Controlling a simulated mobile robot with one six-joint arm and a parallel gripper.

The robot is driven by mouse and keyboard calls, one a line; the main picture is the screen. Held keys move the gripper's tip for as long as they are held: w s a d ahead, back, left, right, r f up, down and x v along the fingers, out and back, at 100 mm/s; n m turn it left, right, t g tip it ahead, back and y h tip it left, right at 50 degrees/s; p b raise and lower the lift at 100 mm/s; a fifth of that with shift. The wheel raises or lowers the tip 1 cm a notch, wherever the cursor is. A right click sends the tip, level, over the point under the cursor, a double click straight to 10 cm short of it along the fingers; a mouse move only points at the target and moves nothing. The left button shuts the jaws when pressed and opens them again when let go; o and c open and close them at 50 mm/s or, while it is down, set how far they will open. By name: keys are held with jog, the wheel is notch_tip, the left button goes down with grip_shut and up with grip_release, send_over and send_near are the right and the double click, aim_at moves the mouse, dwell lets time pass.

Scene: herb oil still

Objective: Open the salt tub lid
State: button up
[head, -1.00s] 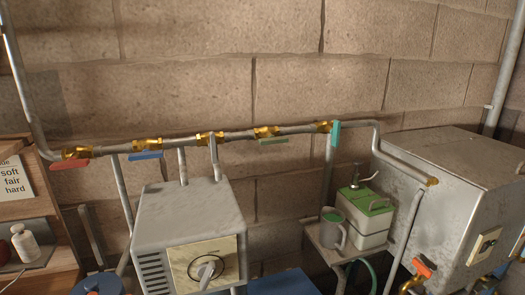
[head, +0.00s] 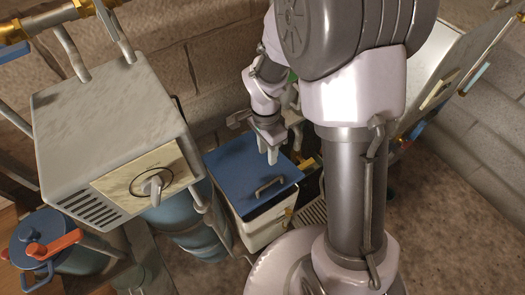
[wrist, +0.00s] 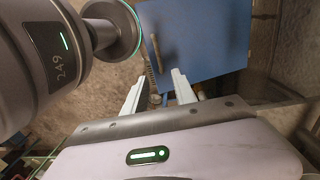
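The salt tub (head: 265,226) is a white box on the floor in the middle of the head view. In the wrist view the open fingers (wrist: 158,92) show below the blue lid (wrist: 210,40), apart from the handle (wrist: 156,52). My arm hides part of the area right of the tub.
A grey metal box with a dial (head: 105,125) stands left of the tub, above a blue drum (head: 190,225). A blue-lidded pot (head: 40,235) with a red-orange lever is at the lower left. A metal tank (head: 445,65) is at the right. Bare floor (head: 445,215) lies at the lower right.

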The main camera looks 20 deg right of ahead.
aim_at(269, 183)
jog(key=f+b, duration=0.1)
jog(key=f, duration=0.4)
jog(key=s+f+b, duration=0.1)
jog(key=f+b, duration=0.1)
jog(key=f, duration=0.3)
jog(key=f+b, duration=0.2)
jog(key=f, duration=0.3)
jog(key=shift+s+d+f, duration=0.1)
jog(key=shift+s+d, duration=0.1)
jog(key=shift+s, duration=0.05)
grip_shut()
dwell(0.4)
